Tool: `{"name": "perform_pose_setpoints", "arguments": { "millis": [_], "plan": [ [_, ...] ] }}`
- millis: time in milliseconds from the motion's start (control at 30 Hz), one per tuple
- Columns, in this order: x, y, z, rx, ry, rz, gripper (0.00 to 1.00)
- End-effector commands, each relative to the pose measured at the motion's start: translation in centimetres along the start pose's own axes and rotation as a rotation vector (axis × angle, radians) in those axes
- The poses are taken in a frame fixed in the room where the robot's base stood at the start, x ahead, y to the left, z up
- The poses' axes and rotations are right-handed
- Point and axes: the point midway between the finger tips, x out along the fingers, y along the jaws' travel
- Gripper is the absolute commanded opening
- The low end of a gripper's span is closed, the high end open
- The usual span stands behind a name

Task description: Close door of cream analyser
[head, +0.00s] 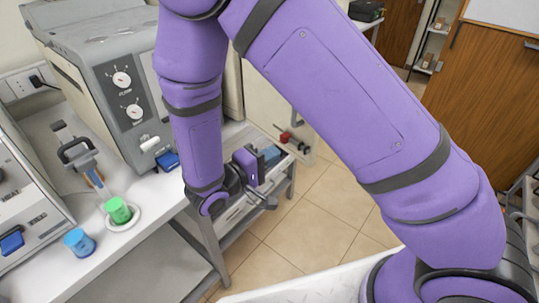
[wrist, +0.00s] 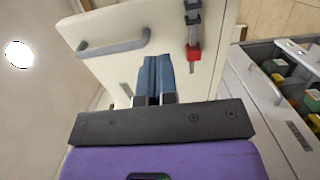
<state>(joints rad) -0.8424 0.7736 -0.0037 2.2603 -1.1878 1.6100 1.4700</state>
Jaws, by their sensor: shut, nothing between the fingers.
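The cream analyser (head: 234,82) stands behind my arm in the head view, mostly hidden by it. Its cream door (head: 264,104) stands open, with a red and grey latch (head: 285,137) on it. In the wrist view the door (wrist: 120,68) fills the upper middle, with a grey bar handle (wrist: 113,45) at left and the red latch (wrist: 194,40) at right. My gripper (wrist: 157,60) is shut and empty, its fingertips in front of the door's lower part between handle and latch. I cannot tell whether they touch it. The gripper (head: 268,200) hangs beside the bench in the head view.
A grey instrument with dials (head: 124,95) stands on the white bench at left. A grey container of coloured items (wrist: 285,90) is at right in the wrist view. Tiled floor (head: 320,215) is clear.

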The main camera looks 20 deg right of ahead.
Motion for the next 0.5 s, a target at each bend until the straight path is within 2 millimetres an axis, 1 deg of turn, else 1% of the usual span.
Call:
{"name": "perform_pose_setpoints", "arguments": {
  "millis": [33,100,300,500],
  "plan": [
    [1.1,0.0,0.0,0.000,-0.004,0.000,0.00],
    [2.4,0.0,0.1,0.000,-0.004,0.000,0.00],
    [6.1,0.0,0.1,-0.001,-0.005,-0.001,0.00],
    [9.0,0.0,0.1,0.000,-0.004,-0.001,0.00]
  ]
}}
